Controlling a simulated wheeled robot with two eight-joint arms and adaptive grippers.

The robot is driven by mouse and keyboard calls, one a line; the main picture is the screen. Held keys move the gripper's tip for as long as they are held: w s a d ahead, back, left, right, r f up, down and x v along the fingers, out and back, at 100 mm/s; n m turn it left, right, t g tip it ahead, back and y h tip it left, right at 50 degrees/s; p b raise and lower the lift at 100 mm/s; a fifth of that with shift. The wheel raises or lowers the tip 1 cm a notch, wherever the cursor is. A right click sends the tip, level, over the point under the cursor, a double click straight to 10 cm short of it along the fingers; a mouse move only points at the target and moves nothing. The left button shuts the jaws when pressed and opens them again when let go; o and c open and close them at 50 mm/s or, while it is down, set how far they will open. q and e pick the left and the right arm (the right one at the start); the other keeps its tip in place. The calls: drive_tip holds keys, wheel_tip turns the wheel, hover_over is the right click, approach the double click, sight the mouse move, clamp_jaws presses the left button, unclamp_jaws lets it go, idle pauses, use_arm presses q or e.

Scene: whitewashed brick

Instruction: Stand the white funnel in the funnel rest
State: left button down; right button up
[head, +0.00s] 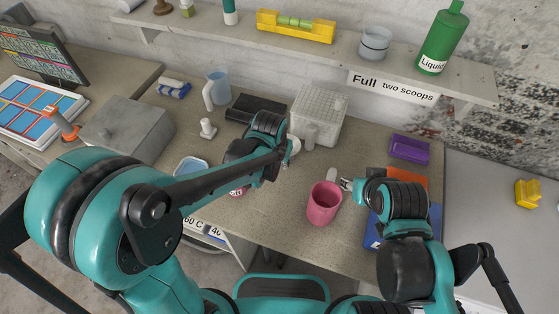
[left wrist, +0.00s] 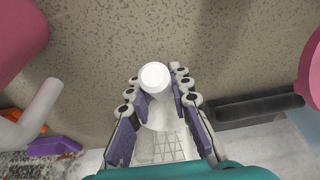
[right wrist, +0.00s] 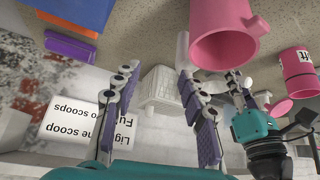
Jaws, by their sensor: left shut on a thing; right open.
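My left gripper (left wrist: 157,82) is shut on a white piece, by its place the white funnel (left wrist: 154,74). Its round white end shows between the fingertips, with a paler, wider part behind it. In the head view my left gripper (head: 281,152) hides most of the funnel, and a white edge (head: 294,146) shows beside it. A pale upright cylinder (head: 311,135) stands in front of the white basket; I cannot tell whether it is the funnel rest. My right gripper (right wrist: 158,74) is open and empty, close to the pink mug (head: 323,203).
The white basket (head: 327,104) stands at the back. A black box (head: 250,106) is left of it, a purple tray (head: 409,149) right of it. A small pale piece (head: 332,174) is between mug and right gripper. A shelf (head: 340,57) runs above. Bare tabletop (head: 285,215) lies left of the mug.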

use_arm(q)
drive_tip(key=c, duration=1.3)
unclamp_jaws()
drive_tip(key=v, duration=1.2)
